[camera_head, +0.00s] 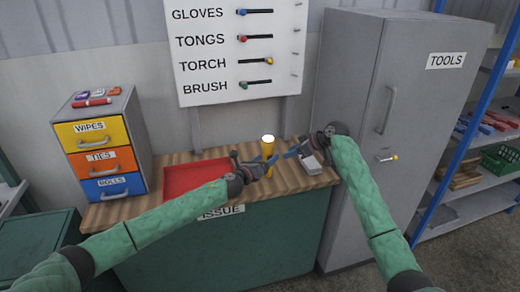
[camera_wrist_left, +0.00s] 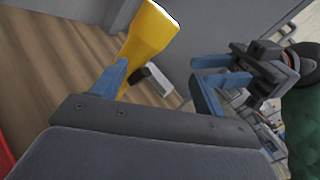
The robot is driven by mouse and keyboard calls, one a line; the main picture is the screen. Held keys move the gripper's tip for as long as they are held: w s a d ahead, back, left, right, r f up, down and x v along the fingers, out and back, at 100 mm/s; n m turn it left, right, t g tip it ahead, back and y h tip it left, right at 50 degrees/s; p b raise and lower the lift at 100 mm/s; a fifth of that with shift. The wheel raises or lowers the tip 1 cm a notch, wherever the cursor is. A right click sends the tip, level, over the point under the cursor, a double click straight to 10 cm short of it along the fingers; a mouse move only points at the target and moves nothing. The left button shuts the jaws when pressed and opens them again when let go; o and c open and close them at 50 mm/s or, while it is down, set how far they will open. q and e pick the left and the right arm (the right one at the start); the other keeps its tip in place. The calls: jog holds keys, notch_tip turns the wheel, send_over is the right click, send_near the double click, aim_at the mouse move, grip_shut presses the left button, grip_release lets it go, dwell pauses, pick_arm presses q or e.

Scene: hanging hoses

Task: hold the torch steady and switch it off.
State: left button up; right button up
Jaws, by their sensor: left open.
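My left gripper (camera_head: 263,168) is open at the torch's lower part. In the left wrist view the torch (camera_wrist_left: 146,38) rises beside one blue finger of my left gripper (camera_wrist_left: 160,92), and its lower end is hidden behind that finger. The fingers are apart and not closed on it. My right gripper (camera_head: 293,151) is just right of the torch, pointing at it, and is clear of it. Its two blue fingers look apart in the left wrist view (camera_wrist_left: 218,71).
A red tray (camera_head: 185,179) lies left of the torch. A small grey-white box (camera_head: 312,167) sits under my right gripper. A drawer unit (camera_head: 99,140) stands at the left, a grey TOOLS cabinet (camera_head: 345,75) at the right.

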aim_at(264, 146)
pick_arm(q)
jog(key=w+r+m, duration=0.1)
jog(key=w+a+r+m, duration=0.1)
jog(key=m, duration=0.1)
jog(key=shift+w+a+r, duration=0.1)
jog(key=shift+a+r, duration=0.15)
jog(key=shift+a, duration=0.05)
jog(key=shift+w+a+r+m, duration=0.15)
jog(key=shift+w+r+m, duration=0.25)
jog(key=shift+m, duration=0.6)
jog(key=shift+x, duration=3.85)
